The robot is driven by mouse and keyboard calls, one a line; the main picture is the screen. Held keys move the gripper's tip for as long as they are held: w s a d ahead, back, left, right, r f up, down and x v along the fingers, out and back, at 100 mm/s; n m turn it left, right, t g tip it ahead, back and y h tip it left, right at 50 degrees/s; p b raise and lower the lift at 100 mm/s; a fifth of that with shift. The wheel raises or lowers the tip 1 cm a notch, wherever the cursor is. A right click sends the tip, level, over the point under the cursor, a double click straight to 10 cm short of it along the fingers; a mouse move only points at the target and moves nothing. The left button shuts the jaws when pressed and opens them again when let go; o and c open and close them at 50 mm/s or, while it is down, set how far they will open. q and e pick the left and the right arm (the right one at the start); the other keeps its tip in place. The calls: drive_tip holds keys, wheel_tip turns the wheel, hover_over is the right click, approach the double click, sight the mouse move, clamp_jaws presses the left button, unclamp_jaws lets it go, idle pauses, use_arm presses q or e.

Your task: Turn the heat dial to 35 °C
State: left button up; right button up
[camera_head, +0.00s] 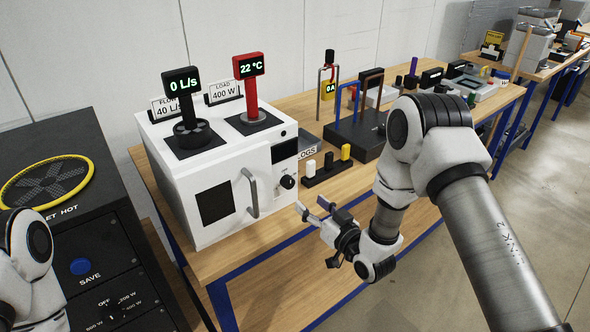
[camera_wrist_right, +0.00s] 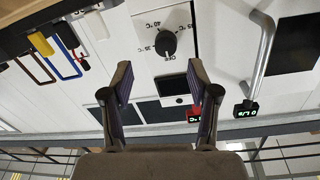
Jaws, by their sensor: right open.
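The heat dial (camera_head: 287,182) is a round black knob on the front right of a white box. In the right wrist view the dial (camera_wrist_right: 167,43) has marks around it, among them 40 °C, 35 °C and OFF; the one it points to is too small to tell. My right gripper (camera_head: 312,206) is open in front of the box, just right of and below the dial. In the wrist view the dial lies beyond the open fingers (camera_wrist_right: 160,72), apart from them. A red-posted display (camera_head: 249,65) reads 22 °C. My left gripper is out of view.
A door handle (camera_head: 250,193) sticks out left of the dial. A black display reading 0 L/s (camera_head: 182,83) stands on the box. A small block rack (camera_head: 328,168) sits right of the box. A black cabinet with a yellow-ringed fan (camera_head: 47,183) stands at the left.

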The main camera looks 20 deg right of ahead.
sight(291, 184)
drive_tip(key=w, duration=0.1)
drive_tip(key=w+a+r, duration=0.1)
drive_tip(key=w+a+p, duration=0.1)
drive_tip(key=shift+w+r, duration=0.2)
drive_tip(key=shift+r, duration=0.15)
drive_tip(key=x, duration=0.2)
drive_tip(key=p+x, duration=0.1)
drive_tip(key=x, duration=0.1)
drive_tip(key=shift+w+d+f, duration=0.1)
drive_tip(key=shift+d+f, duration=0.15)
drive_tip(key=shift+f, duration=0.1)
drive_tip(key=shift+a+r, duration=0.1)
clamp_jaws()
